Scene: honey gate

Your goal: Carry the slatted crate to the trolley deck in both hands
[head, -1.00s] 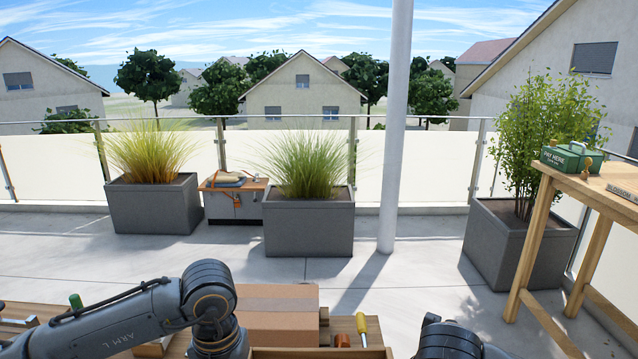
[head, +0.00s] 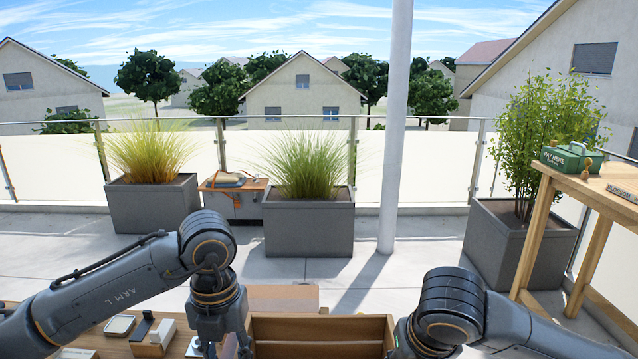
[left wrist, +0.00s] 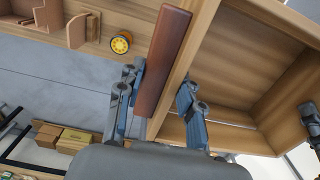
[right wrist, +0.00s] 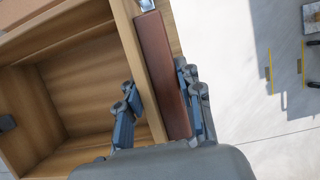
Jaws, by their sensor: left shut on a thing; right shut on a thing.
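The slatted crate (head: 320,327) is light brown wood, held up between my two arms at the bottom of the head view. Its visible inside is empty. In the left wrist view, my left gripper (left wrist: 155,98) is shut on one crate wall, with a reddish-brown strip (left wrist: 168,55) along it between the fingers. In the right wrist view, my right gripper (right wrist: 160,100) is shut on the opposite wall with a similar strip (right wrist: 160,70). In the head view the right fingers are hidden or out of frame. I cannot clearly identify the trolley deck.
A wooden workbench (head: 120,345) with small items lies below on the left, with a cardboard-coloured box (head: 285,297) behind the crate. Planters (head: 308,228) and a white post (head: 393,150) stand beyond. A tall wooden table (head: 610,185) with a green box is on the right.

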